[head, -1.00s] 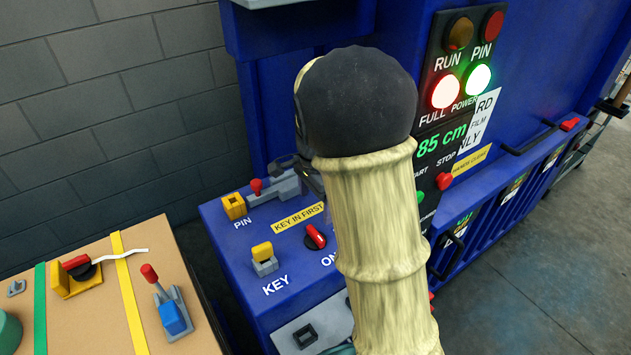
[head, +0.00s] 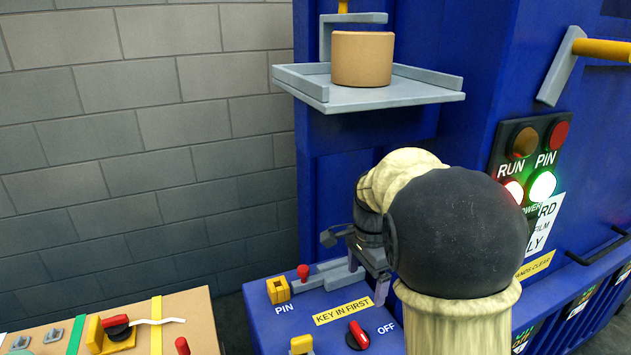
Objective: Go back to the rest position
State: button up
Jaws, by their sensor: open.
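My gripper (head: 367,282) is at the end of my arm, whose cream sleeve and dark joint fill the middle right of the head view. Its fingers are apart and hang over the right part of the blue control ledge (head: 262,325), with nothing seen between them. A red rotary switch (head: 357,336) is just below it, beside the OFF label. A grey bolt with a red knob (head: 304,271) and a yellow block (head: 278,290) at the PIN label lie to its left. A yellow key piece (head: 301,345) shows at the bottom edge.
A grey shelf (head: 440,86) above holds a tan cylinder (head: 363,60). The indicator panel (head: 517,140) is partly behind my arm. A tan box top (head: 203,314) with yellow clamp (head: 95,335) is at lower left. Space before the grey wall (head: 150,150) is clear.

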jog(key=s+f+n+t, duration=0.2)
jog(key=s+f+n, duration=0.6)
jog(key=s+n, duration=0.6)
jog(key=shift+s+f+t, duration=0.15)
jog(key=shift+t, duration=0.15)
